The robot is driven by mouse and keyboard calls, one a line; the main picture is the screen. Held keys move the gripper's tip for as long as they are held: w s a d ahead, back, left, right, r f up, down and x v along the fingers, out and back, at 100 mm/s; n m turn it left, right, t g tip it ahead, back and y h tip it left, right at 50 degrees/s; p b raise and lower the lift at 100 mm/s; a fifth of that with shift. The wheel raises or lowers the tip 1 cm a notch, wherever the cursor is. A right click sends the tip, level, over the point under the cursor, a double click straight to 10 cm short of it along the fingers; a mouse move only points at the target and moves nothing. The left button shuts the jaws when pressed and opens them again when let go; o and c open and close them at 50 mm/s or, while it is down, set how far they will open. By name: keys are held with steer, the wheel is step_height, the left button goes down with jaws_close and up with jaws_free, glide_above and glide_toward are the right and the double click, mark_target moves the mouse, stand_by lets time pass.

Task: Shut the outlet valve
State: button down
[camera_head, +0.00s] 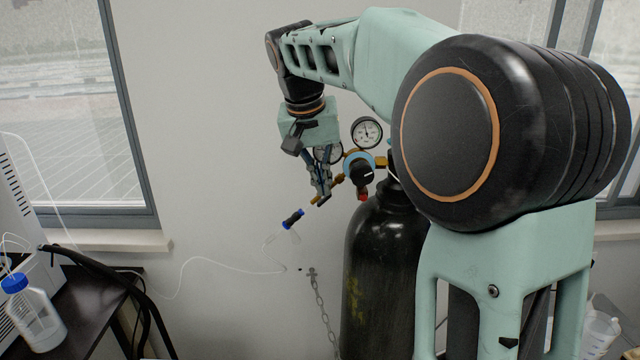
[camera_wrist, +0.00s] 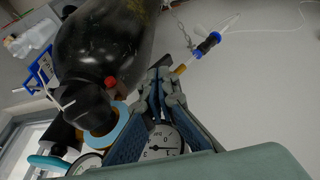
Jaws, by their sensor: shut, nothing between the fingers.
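The gas regulator sits on top of a black cylinder (camera_head: 385,265). It has a black knob (camera_head: 362,172) with a blue ring, a round gauge (camera_head: 367,133), a red part (camera_head: 363,194) and a brass outlet stem (camera_head: 323,200). My gripper (camera_head: 322,193) is shut and empty at the outlet stem, left of the black knob. In the wrist view my gripper's fingertips (camera_wrist: 163,78) meet beside the stem's brass end (camera_wrist: 181,69). No outlet valve handle is clearly visible; the fingers cover part of the stem. I cannot tell whether they touch it.
A blue and black tube connector (camera_head: 292,219) with a clear hose lies beyond the stem's end. A chain (camera_head: 320,305) hangs left of the cylinder. A bottle with a blue cap (camera_head: 32,312) stands on a dark bench at left.

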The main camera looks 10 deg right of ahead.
steer(key=shift+s+d+t+y+b, duration=0.15)
steer(key=shift+d+y, duration=0.15)
steer(key=shift+y, duration=0.5)
steer(key=shift+d+t+y+b, duration=0.15)
steer(key=shift+d+y, duration=0.15)
steer(key=shift+y, duration=0.5)
steer(key=shift+d+f, duration=0.1)
steer(key=shift+d, duration=0.15)
stand_by(2.1)
steer(key=shift+a, duration=0.15)
stand_by(0.3)
